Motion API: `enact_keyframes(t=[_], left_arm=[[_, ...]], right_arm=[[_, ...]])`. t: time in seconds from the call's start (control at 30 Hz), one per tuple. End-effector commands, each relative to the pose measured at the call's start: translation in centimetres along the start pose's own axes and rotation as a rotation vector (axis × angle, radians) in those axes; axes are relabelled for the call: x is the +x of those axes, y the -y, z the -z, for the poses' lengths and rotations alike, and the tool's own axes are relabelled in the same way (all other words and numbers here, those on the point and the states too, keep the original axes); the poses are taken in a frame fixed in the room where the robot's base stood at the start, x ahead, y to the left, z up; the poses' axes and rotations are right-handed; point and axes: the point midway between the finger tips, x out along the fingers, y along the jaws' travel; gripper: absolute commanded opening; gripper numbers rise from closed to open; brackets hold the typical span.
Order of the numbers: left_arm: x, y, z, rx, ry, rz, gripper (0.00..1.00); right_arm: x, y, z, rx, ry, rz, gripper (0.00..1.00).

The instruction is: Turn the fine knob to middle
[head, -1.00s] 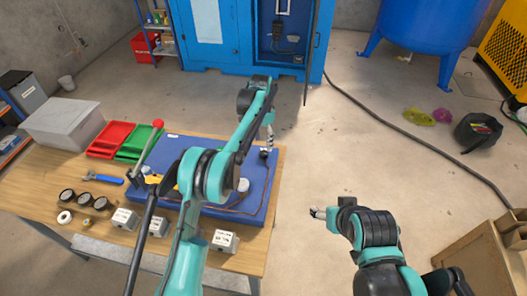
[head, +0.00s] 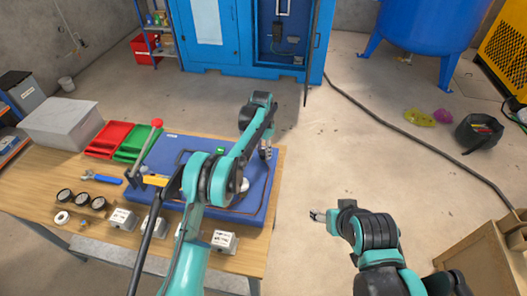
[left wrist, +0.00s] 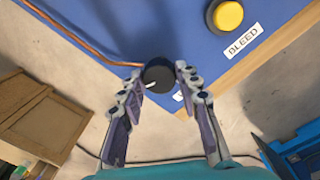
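The fine knob (left wrist: 158,76) is a round black knob with a white pointer line, near the corner of the blue panel (left wrist: 150,25) in the left wrist view. Its pointer aims toward the left of that view. My left gripper (left wrist: 159,77) has its two fingers apart, one on each side of the knob. The right fingertip looks very close to the knob; contact is unclear. In the head view my left gripper (head: 265,153) is at the panel's right edge and the knob is hidden there. My right gripper (head: 319,215) hangs over the floor, away from the panel.
A yellow button (left wrist: 228,15) with a BLEED label sits near the knob. A copper pipe (left wrist: 90,48) runs toward the knob. The workbench (head: 25,190) holds red and green trays, gauges and small white boxes. A red-tipped lever (head: 157,123) stands left of my arm.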

Motion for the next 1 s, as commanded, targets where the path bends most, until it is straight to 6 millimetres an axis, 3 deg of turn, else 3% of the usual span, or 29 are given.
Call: enact_keyframes(t=[0.47, 1.0], left_arm=[[0.02, 0.00, -0.03, -0.088, -0.003, 0.000, 0.04], [0.02, -0.02, -0.06, -0.555, -0.021, 0.000, 0.04]], right_arm=[[0.02, 0.00, -0.02, 0.000, 0.000, 0.000, 0.66], [0.09, 0.00, -0.07, 0.000, 0.000, 0.000, 0.66]])
